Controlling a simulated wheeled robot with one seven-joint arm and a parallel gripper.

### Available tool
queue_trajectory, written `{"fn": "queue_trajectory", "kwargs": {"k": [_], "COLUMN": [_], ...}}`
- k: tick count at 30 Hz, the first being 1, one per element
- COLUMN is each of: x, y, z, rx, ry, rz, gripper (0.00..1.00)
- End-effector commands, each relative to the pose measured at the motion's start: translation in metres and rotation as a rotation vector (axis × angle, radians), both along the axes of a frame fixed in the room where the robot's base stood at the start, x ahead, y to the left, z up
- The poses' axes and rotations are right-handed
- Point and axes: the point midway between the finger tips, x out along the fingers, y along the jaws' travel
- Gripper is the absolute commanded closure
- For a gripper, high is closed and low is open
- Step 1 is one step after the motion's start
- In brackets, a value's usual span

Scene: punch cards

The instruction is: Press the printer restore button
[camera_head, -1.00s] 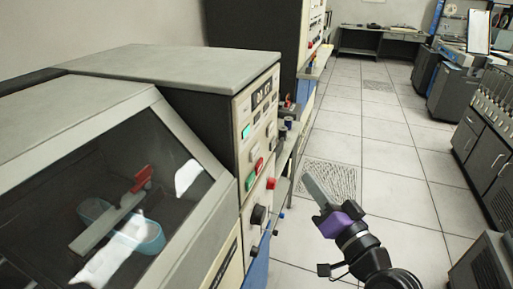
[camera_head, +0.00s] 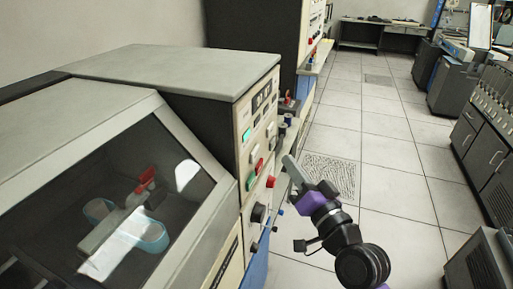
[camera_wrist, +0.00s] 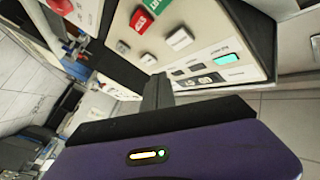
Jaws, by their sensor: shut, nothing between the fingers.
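The control panel of the grey machine (camera_head: 262,105) faces right in the head view. It carries a lit cyan button (camera_head: 246,134), white buttons (camera_head: 255,151), a red button (camera_head: 259,166) and a green one (camera_head: 250,181). The wrist view shows the same panel close and rotated, with the cyan button (camera_wrist: 228,60), red button (camera_wrist: 122,47) and white buttons (camera_wrist: 180,38). The labels are too small to tell which one is printer restore. My gripper (camera_head: 289,160) is shut and empty, just right of the panel; its tips (camera_wrist: 158,80) appear apart from the buttons.
A red round knob (camera_head: 270,182) and a black knob (camera_head: 259,213) stick out lower on the panel. A narrow shelf (camera_head: 283,185) runs beside it. The tiled floor (camera_head: 390,155) to the right is clear, with cabinets (camera_head: 490,140) farther right.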

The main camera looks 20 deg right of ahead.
Motion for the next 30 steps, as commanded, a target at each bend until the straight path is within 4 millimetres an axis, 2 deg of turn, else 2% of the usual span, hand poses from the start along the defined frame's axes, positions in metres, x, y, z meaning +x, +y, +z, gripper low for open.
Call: {"fn": "queue_trajectory", "kwargs": {"k": [6,12,30], "x": [0.017,0.025,0.028], "y": [0.023,0.034,0.038], "z": [0.004,0.002,0.000], "rx": [0.000,0.000,-0.001], "ry": [0.002,-0.001,0.000], "rz": [0.001,-0.001,-0.002], "gripper": [1.00,1.00,1.00]}}
